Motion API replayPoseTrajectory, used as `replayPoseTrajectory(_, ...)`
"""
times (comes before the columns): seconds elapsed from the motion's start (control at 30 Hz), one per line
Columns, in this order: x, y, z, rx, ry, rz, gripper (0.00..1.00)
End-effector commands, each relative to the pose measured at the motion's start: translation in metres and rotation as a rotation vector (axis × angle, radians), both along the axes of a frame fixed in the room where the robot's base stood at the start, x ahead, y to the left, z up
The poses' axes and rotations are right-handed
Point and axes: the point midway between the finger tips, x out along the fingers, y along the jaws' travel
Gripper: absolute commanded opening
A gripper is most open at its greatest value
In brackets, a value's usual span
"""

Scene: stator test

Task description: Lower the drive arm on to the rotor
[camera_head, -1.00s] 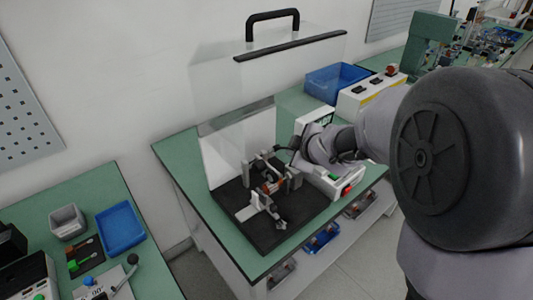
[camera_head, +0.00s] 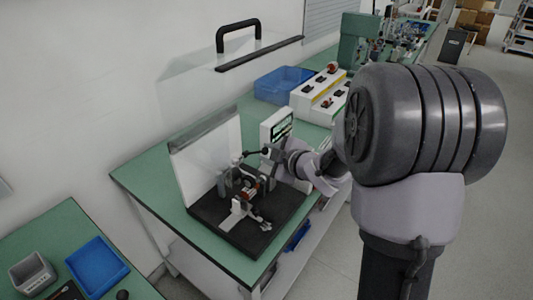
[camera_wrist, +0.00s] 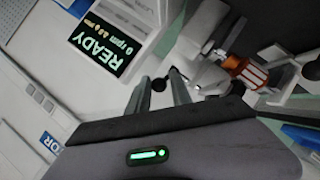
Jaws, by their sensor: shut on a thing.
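The rotor (camera_wrist: 247,72) has orange and white stripes and sits in the grey metal stand at the right of the wrist view. In the head view the rotor (camera_head: 250,187) shows small on the test stand. My gripper (camera_wrist: 162,80) is shut on the knob, with a finger on each side. In the head view my gripper (camera_head: 275,157) is at the stand's right side. Whether the drive arm touches the rotor cannot be told.
A display (camera_wrist: 100,45) reads READY and 0 rpm. The stand rests on a black base plate (camera_head: 225,238) on a green bench (camera_head: 140,178). A clear raised guard (camera_head: 210,85) with a black handle stands behind. A blue bin (camera_head: 283,85) and a switch box (camera_head: 318,95) lie further back.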

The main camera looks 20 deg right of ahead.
Motion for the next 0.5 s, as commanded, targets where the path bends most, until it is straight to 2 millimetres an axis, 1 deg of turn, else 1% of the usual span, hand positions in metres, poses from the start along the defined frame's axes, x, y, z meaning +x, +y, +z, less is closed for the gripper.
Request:
replayPoseTrajectory(0.03,-0.0071,0.0022,-0.0158,0.007,0.034,0.000,0.00)
replayPoseTrajectory(0.07,-0.0072,0.0022,-0.0159,0.006,0.035,0.001,0.32)
replayPoseTrajectory(0.1,-0.0070,0.0020,-0.0156,0.007,0.035,-0.001,0.40)
replayPoseTrajectory(0.13,-0.0068,0.0020,-0.0152,0.006,0.033,0.000,0.44)
replayPoseTrajectory(0.5,-0.0051,0.0019,-0.0102,0.005,0.024,0.000,0.44)
